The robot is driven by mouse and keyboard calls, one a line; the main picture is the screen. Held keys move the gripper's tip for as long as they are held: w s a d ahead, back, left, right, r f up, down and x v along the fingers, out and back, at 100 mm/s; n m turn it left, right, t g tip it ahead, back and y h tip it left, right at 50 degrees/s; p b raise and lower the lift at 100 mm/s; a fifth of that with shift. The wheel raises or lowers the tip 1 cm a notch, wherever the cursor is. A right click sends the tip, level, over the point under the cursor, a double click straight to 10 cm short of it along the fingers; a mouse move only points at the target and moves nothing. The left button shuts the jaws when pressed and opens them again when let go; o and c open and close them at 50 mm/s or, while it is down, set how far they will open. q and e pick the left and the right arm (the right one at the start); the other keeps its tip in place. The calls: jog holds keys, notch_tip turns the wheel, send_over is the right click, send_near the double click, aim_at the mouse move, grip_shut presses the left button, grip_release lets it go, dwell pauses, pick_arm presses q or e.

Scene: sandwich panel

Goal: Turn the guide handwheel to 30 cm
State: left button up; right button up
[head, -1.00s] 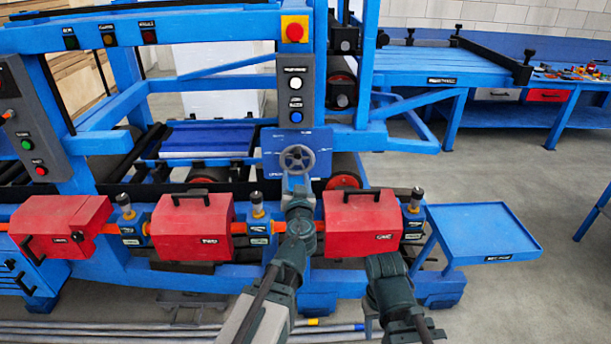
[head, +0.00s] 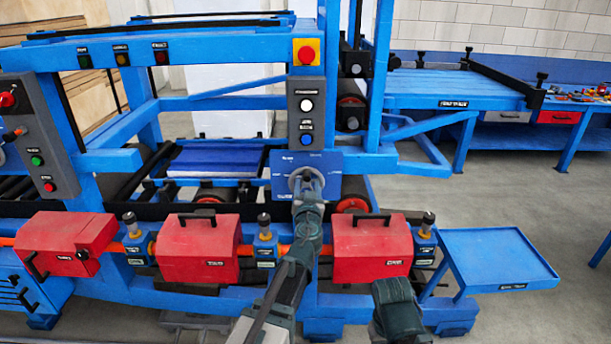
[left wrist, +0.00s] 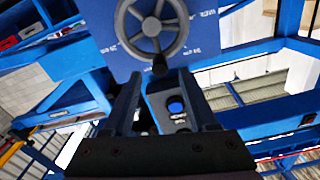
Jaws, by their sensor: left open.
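The grey guide handwheel (head: 292,181) is mounted on a blue panel (head: 332,168) at the machine's middle, and my left gripper (head: 308,190) covers part of it in the head view. In the left wrist view the handwheel (left wrist: 151,26) shows spokes, a hub and a dark handle knob (left wrist: 159,66) at its lower rim. My left gripper (left wrist: 160,88) is open, with its two fingers on either side below the knob. I cannot tell whether they touch it. The scale marks on the panel are too small to read.
Red boxes (head: 372,247) with black handles line the rail below the handwheel. A grey button box (head: 306,92) stands just above the panel, with a red stop button (head: 306,54) on top. A blue tray (head: 500,262) juts out at the right.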

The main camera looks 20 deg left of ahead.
aim_at(307, 179)
pick_arm(q)
jog(key=x, duration=0.5)
jog(key=shift+w, duration=0.1)
grip_shut()
